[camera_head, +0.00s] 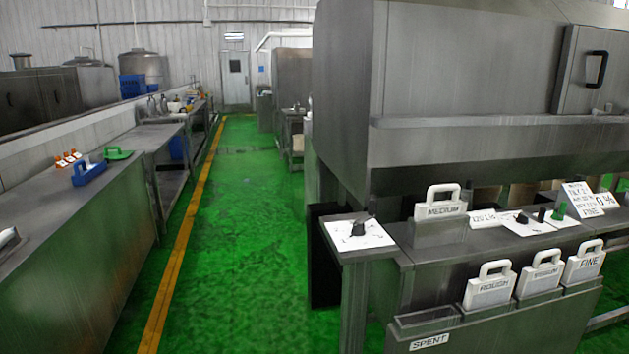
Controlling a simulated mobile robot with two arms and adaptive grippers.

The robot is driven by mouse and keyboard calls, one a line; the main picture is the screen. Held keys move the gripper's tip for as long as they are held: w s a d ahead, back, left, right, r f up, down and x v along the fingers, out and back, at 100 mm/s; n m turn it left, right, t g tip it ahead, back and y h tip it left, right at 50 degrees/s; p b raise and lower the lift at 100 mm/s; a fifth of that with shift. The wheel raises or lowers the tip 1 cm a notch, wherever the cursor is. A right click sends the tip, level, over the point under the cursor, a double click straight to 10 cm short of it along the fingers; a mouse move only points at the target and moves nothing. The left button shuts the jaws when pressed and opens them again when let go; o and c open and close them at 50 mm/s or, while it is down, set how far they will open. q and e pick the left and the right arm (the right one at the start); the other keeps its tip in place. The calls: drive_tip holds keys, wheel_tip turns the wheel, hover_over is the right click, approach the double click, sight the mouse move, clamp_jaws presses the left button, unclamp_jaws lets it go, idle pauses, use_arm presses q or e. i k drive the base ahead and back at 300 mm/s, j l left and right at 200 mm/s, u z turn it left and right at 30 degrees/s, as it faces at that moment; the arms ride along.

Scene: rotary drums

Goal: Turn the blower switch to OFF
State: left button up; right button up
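A black rotary knob (358,229) stands on a white plate (372,240) at the left end of the steel bench. Further right, a second white panel (512,228) carries black knobs (522,218) and a green knob (559,212). The labels on both plates are too small to read, so I cannot tell which knob is the blower switch or how it is set. Neither of my grippers shows in the head view.
A handled block marked MEDIUM (441,209) stands between the panels. Blocks marked ROUGH (490,287) and FINE (584,262) sit in a front rack beside a SPENT bin (427,322). A steel counter (90,240) lies left. The green aisle (240,230) is clear.

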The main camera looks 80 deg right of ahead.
sight(561, 210)
drive_tip(key=z, duration=4.2)
drive_tip(key=i+l+u, duration=0.1)
drive_tip(key=i, duration=0.2)
drive_tip(key=i+l+u, duration=0.15)
drive_tip(key=i, duration=0.15)
